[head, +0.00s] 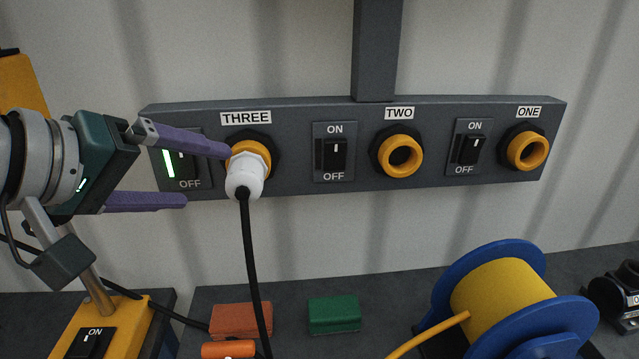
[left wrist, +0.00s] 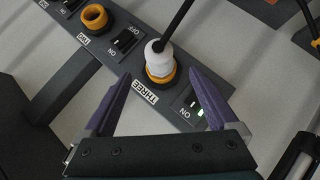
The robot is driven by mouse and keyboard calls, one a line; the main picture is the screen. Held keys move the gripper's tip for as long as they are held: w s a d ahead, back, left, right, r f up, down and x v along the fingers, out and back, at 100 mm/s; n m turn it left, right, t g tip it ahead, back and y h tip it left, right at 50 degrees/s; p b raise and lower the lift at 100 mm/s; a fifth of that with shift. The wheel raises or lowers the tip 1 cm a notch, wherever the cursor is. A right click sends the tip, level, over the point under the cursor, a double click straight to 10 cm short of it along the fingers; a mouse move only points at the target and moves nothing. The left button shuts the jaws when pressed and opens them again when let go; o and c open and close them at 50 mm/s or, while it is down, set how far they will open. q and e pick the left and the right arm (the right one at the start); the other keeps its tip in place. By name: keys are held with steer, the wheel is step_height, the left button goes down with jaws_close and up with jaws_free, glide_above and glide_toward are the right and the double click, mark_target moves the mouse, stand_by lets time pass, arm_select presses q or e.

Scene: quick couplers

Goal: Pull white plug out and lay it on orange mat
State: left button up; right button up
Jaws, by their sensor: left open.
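The white plug (head: 244,180) sits in the yellow socket (head: 249,154) labelled THREE, with its black cable (head: 252,270) hanging down. My left gripper (head: 207,176) is open and empty, just left of the plug in the head view. Its upper purple finger crosses in front of the THREE switch and ends at the socket's ring; the lower finger is below and further left. In the left wrist view the white plug (left wrist: 159,60) lies just beyond the gap between the open fingertips (left wrist: 161,74). I cannot make out an orange mat for certain. My right gripper is not in view.
Sockets TWO (head: 398,154) and ONE (head: 525,150) are empty on the grey panel (head: 295,180). Below are a red-orange block (head: 240,319), a green block (head: 334,314), a blue reel (head: 490,255) with yellow hose, and a yellow switch box (head: 125,318).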

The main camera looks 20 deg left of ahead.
mark_target(229, 179)
arm_select(q)
steer(key=shift+w+f, duration=0.25)
steer(key=shift+w, duration=0.4)
steer(key=x, duration=0.8)
steer(key=shift+w+f, duration=0.2)
steer(key=shift+w, duration=0.05)
jaws_close()
stand_by(0.6)
